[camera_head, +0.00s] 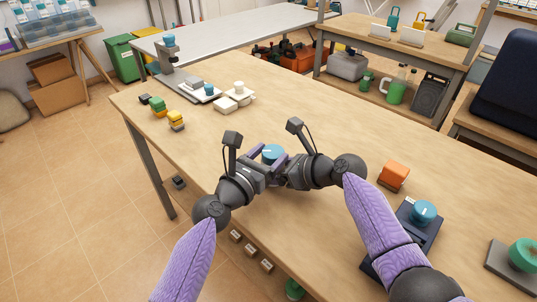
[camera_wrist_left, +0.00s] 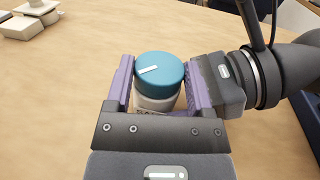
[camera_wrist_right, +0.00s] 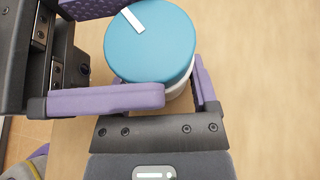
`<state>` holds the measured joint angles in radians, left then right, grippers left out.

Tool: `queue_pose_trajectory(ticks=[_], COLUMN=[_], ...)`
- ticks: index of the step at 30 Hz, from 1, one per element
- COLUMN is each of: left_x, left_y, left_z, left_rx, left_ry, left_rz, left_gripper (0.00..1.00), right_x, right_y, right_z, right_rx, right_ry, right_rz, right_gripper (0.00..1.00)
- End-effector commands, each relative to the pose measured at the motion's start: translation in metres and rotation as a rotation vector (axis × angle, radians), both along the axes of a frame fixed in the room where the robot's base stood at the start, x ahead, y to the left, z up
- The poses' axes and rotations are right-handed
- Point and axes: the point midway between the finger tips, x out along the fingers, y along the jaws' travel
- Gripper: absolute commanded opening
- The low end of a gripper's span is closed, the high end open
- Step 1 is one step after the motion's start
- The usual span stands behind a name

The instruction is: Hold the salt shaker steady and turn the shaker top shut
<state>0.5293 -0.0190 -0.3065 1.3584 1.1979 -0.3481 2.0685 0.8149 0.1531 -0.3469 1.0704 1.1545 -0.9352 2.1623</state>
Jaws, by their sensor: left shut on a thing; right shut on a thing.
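The salt shaker stands upright between my two grippers, with a round blue shaker top (camera_head: 272,152) over a white body (camera_wrist_left: 155,104). A white mark shows on the top in the left wrist view (camera_wrist_left: 160,70) and the right wrist view (camera_wrist_right: 150,42). My left gripper (camera_head: 264,160) is shut on the shaker, a purple finger on either side. My right gripper (camera_head: 283,163) meets it from the right and is shut on the shaker too.
On the table, an orange block (camera_head: 394,175) and a dark stand with a blue knob (camera_head: 424,212) lie to the right. A green knob (camera_head: 523,253) sits at far right. Stacked blocks (camera_head: 176,120) and white pieces (camera_head: 238,90) lie at the back left. Mid-table behind the grippers is clear.

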Motion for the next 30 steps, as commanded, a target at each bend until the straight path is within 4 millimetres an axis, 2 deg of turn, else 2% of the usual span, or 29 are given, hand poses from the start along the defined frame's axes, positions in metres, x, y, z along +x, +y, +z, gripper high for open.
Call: queue_pose_trajectory(ticks=[6,7,9,16,19,30], left_x=[0.000,0.000,0.000,0.000,-0.006,-0.083], left_y=[0.000,0.000,0.000,0.000,0.004,0.059], left_z=[-0.003,-0.003,-0.003,-0.001,-0.001,-0.002], left_rx=[0.004,0.004,0.003,0.002,-0.001,0.004], left_ry=[0.006,0.006,0.005,0.002,0.002,0.004], left_rz=[-0.001,-0.001,-0.001,-0.003,-0.002,0.000], left_gripper=[0.09,0.72,0.84,0.84,0.84,0.84], right_x=[0.000,0.000,0.000,0.000,0.000,0.000], right_y=[0.001,0.001,0.001,0.001,0.000,0.000], right_z=[0.000,0.000,0.000,0.000,0.000,0.000], right_rx=[0.002,0.002,0.002,0.001,0.001,0.000], right_ry=[0.000,0.000,0.000,0.000,-0.001,0.000], right_rz=[0.003,0.003,0.003,0.001,0.000,0.000], right_gripper=[0.42,0.42,0.42,0.42,0.42,0.42])
